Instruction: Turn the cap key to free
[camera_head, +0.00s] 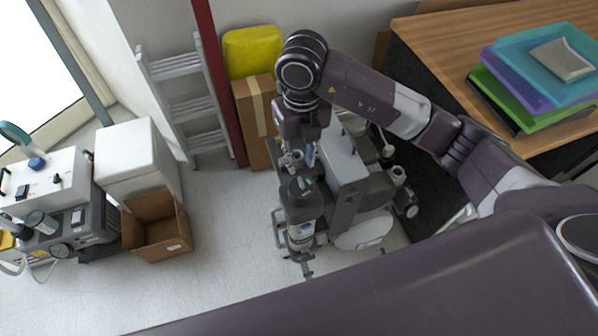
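My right gripper (298,160) hangs down from the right arm, in the middle of the view. It is just above the top of a dark cylinder (302,214) with a pale label. A small green part shows on the cylinder's top, and a blue piece shows beside the fingers. The fingers are too small and too overlapped with the parts behind to tell whether they are open or touch anything. I cannot make out the cap key clearly; the gripper partly hides that area. My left gripper is not in view.
Grey compressor equipment (347,165) stands close to the cylinder's right. An open cardboard box (158,246), a white cabinet (130,160) and another machine (50,190) are at left. A ladder (186,105) leans behind. A wooden desk (440,45) holds trays (530,75). Floor is clear left of the cylinder.

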